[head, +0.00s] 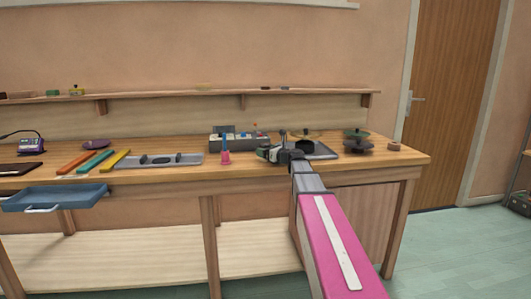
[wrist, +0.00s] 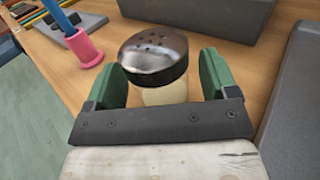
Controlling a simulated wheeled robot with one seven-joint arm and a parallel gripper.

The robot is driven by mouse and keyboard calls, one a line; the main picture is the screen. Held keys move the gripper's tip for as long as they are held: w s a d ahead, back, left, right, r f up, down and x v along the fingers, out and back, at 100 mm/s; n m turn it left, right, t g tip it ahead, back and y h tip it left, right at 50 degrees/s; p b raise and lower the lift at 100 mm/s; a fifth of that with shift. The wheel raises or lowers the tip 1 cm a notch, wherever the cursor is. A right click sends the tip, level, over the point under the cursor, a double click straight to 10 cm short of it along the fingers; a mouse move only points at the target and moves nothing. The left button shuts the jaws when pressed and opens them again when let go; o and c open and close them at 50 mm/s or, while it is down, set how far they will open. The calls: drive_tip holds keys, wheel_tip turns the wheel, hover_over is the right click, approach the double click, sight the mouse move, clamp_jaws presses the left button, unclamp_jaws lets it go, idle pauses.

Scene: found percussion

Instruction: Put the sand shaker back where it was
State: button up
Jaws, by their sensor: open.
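The sand shaker (wrist: 153,56) shows in the wrist view, with a domed metal cap with holes, a dark band and a pale body below. It stands on the wooden bench between the two green fingers of my gripper (wrist: 160,74). The fingers are open, with a gap visible on either side of the shaker. The lower part of the shaker is hidden by my gripper's dark crossbar. In the head view my gripper (head: 267,153) is low over the bench, and I cannot make out the shaker clearly there.
A pink cup with a blue stick (head: 224,157) stands left of my gripper. A grey box (head: 226,146) is behind, and a grey tray (head: 325,153) lies close on the right. Dark discs (head: 357,147) stand farther right. Bare bench lies between cup and shaker.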

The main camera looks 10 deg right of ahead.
drive_tip(key=v, duration=1.1)
drive_tip(key=shift+s+d, duration=0.2)
drive_tip(key=shift+s, duration=0.1)
